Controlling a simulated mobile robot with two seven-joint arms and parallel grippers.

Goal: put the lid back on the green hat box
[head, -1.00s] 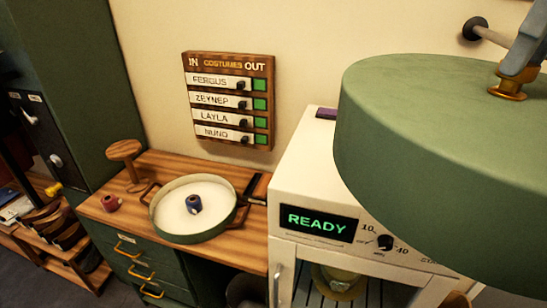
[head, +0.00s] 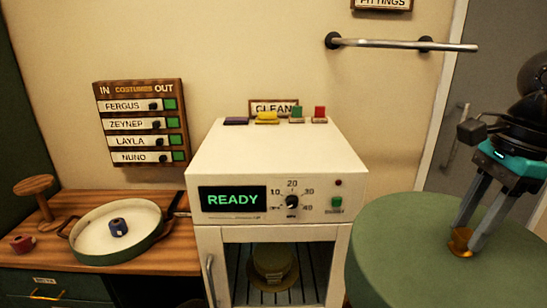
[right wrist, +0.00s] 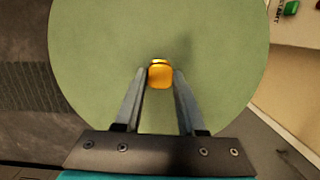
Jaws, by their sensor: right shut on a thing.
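My right gripper (head: 463,245) is shut on the brass knob of a large round green lid (head: 410,262), held level in the air at the lower right of the head view. In the right wrist view both fingers stand either side of the knob (right wrist: 160,75), and the lid (right wrist: 100,60) fills most of the picture. A round green open-topped container (head: 117,258) with a cream inside and brown side handles stands on the wooden desk at left; I cannot tell whether it is the hat box. A blue spool (head: 118,227) sits inside it. My left gripper is out of view.
A white cabinet (head: 270,160) with a READY display stands between desk and lid, with a hat (head: 272,265) inside. Small coloured items (head: 267,117) lie on its top. A wooden stand (head: 36,190) and a red spool (head: 23,243) share the desk (head: 60,210). A rail (head: 400,44) is on the wall.

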